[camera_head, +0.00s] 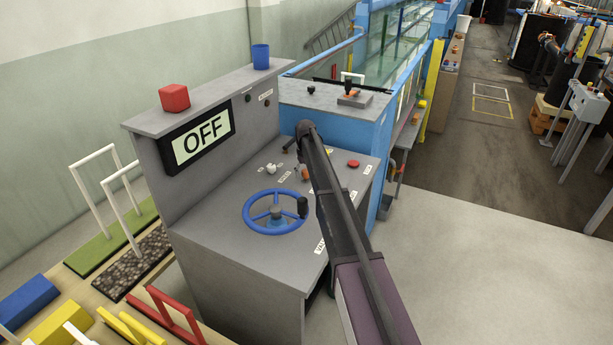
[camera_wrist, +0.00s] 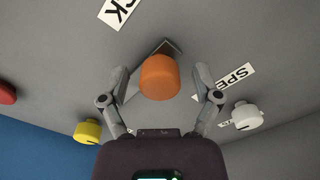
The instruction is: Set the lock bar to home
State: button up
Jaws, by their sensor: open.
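An orange round knob (camera_wrist: 159,77) stands on the grey panel in the wrist view, with a flat grey angled piece (camera_wrist: 170,46) showing behind it. I take this to be the lock bar; a label ending in "CK" (camera_wrist: 120,10) is near it. My gripper (camera_wrist: 160,84) is open, with one finger on each side of the knob and gaps showing between. How far the fingertips are from the panel is hard to tell. In the head view the orange knob (camera_head: 305,174) shows beside my arm, which hides much of the area around it.
A white knob (camera_wrist: 246,116), a yellow knob (camera_wrist: 88,131) and a red button (camera_wrist: 6,93) are close by. A blue handwheel (camera_head: 247,213) is on the console's near side. A display (camera_head: 198,141) reads OFF. A red block (camera_head: 174,97) and blue cup (camera_head: 261,57) stand on the ledge.

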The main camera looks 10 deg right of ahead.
grip_shut()
jog(key=shift+w+d, duration=0.65)
jog(key=shift+w, duration=0.25)
jog(key=shift+w+d, duration=0.65)
jog(key=shift+w, duration=0.25)
grip_release()
jog(key=shift+d, duration=0.1)
jog(key=shift+s, duration=0.1)
